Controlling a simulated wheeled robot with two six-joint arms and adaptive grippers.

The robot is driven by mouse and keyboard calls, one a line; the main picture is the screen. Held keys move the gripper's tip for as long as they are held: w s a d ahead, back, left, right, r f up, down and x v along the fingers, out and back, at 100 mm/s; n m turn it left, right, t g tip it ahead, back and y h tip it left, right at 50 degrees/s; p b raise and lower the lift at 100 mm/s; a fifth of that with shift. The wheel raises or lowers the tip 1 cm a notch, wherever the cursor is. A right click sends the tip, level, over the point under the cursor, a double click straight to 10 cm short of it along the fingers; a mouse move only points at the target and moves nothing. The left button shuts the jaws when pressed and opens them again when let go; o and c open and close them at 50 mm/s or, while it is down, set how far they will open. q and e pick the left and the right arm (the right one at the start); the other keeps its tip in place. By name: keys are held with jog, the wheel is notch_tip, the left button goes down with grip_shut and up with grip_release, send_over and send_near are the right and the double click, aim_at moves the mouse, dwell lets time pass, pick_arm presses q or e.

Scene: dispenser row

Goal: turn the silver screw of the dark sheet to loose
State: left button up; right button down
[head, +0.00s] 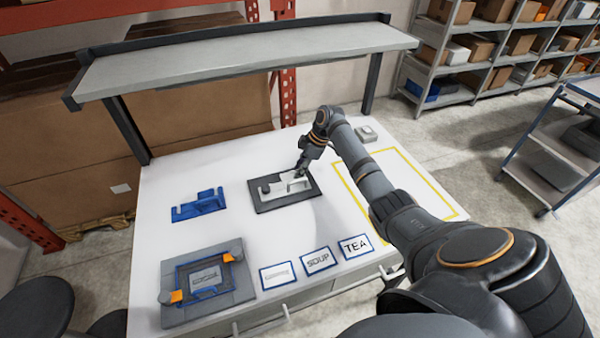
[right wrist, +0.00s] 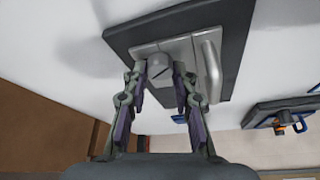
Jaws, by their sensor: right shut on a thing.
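The dark sheet (head: 266,206) lies flat on the white table and carries a pale silver fixture (head: 286,188). In the right wrist view the dark sheet (right wrist: 232,45) shows behind the silver fixture (right wrist: 210,65), which has a rounded bar on one side. In the head view the screw is too small to make out. My left gripper is out of view.
A blue holder (head: 198,206) stands left of the sheet. A grey frame with orange clamps (head: 172,313) sits front left. Cards lie along the front, among them SOUP (head: 318,261) and TEA (head: 355,246). A grey shelf (head: 240,56) spans above the table's back. The yellow-outlined area is partly hidden.

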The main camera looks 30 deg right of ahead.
jog(key=shift+f+n+g+y+b, duration=0.15)
jog(key=shift+n+g+b, duration=0.3)
jog(key=shift+n+b, duration=0.55)
jog(key=shift+n+g+y+b, duration=0.15)
jog(key=shift+n+g+b, duration=0.45)
jog(key=shift+n, duration=0.7)
jog(key=c, duration=1.1)
grip_release()
jog(key=shift+o, duration=0.3)
jog(key=shift+w, duration=0.1)
jog(key=v, duration=1.2)
